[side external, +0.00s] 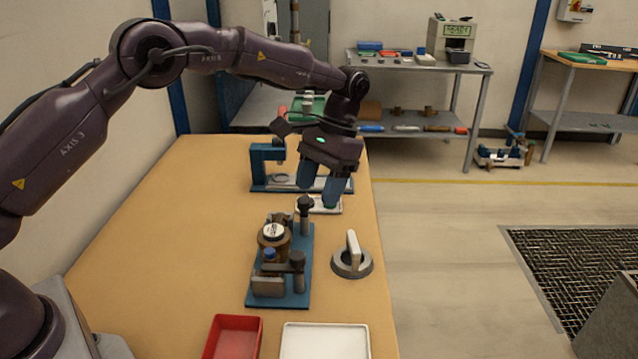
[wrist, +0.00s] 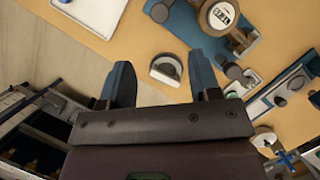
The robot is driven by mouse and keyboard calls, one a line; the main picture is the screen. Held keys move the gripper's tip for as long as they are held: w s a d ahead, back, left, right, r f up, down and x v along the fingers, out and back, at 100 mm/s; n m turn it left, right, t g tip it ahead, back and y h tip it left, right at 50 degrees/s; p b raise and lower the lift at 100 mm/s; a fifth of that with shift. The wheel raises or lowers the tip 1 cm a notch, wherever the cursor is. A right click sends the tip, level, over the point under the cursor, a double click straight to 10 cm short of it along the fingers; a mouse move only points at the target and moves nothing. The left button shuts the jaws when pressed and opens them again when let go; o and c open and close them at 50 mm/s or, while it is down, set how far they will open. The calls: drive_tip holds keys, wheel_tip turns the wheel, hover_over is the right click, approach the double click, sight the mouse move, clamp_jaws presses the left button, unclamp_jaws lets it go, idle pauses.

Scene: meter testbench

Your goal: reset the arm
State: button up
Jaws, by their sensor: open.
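My gripper (side external: 321,188) hangs fingers-down near the right edge of the table, its two blue fingers apart with nothing between them. In the wrist view my gripper (wrist: 160,68) also shows both fingers spread. It is above the table, beyond the blue meter fixture (side external: 307,270) and in front of the blue clamp stand (side external: 262,165). The meter (side external: 272,234), brown with a white round face, sits on the fixture and also shows in the wrist view (wrist: 222,15). My gripper touches none of these.
A grey disc with an upright handle (side external: 352,258) stands near the right table edge. A red tray (side external: 233,340) and a white tray (side external: 325,343) lie at the front. A small white plate (side external: 320,207) is below my gripper. The left of the table (side external: 170,240) is clear.

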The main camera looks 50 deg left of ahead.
drive_tip(key=s+a+r+t, duration=0.2)
drive_tip(key=s+r+t, duration=0.3)
drive_tip(key=s, duration=0.9)
drive_tip(key=s+a+r+t, duration=0.2)
drive_tip(key=s+r+t, duration=0.3)
drive_tip(key=s+r, duration=0.4)
drive_tip(key=s, duration=0.4)
drive_tip(key=shift+s+a+r, duration=0.2)
drive_tip(key=shift+s+a, duration=0.2)
